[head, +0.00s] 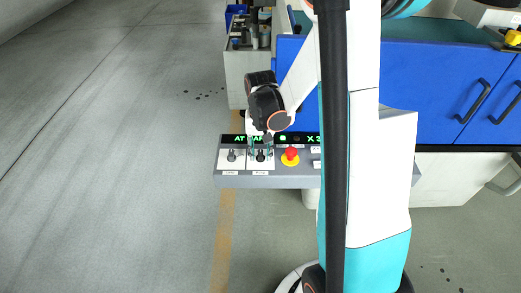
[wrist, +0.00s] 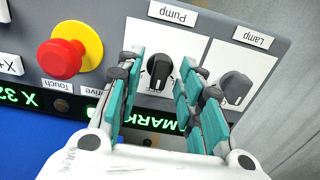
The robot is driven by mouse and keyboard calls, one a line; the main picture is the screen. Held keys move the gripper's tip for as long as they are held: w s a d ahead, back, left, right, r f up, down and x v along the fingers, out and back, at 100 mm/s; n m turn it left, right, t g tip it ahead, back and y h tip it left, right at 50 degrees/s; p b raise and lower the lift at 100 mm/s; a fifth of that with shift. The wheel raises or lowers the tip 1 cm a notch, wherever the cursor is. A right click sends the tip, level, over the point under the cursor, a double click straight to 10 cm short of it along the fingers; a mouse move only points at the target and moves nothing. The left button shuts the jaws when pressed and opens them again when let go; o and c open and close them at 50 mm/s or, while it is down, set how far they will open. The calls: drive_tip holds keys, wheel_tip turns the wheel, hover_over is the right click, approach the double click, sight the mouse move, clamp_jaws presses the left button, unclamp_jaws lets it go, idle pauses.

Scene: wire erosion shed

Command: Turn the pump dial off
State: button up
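The pump dial (wrist: 160,68) is a black knob on a white plate, with the label "Pump" upside down above it in the wrist view. My gripper (wrist: 160,62) is open, with one teal finger on each side of the dial. A gap shows between each finger and the knob. In the head view my gripper (head: 260,147) hangs over the panel at the pump plate.
On the grey panel (head: 375,178), the lamp dial (wrist: 236,87) sits right of the pump dial in the wrist view. A red button (wrist: 60,59) on a yellow ring sits to its left. A green-lettered display (wrist: 150,120) runs along the panel. Blue cabinets (head: 420,85) stand behind.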

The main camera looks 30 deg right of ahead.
sight(260, 153)
wheel_tip(260, 153, up, 12)
idle(0.6)
idle(0.5)
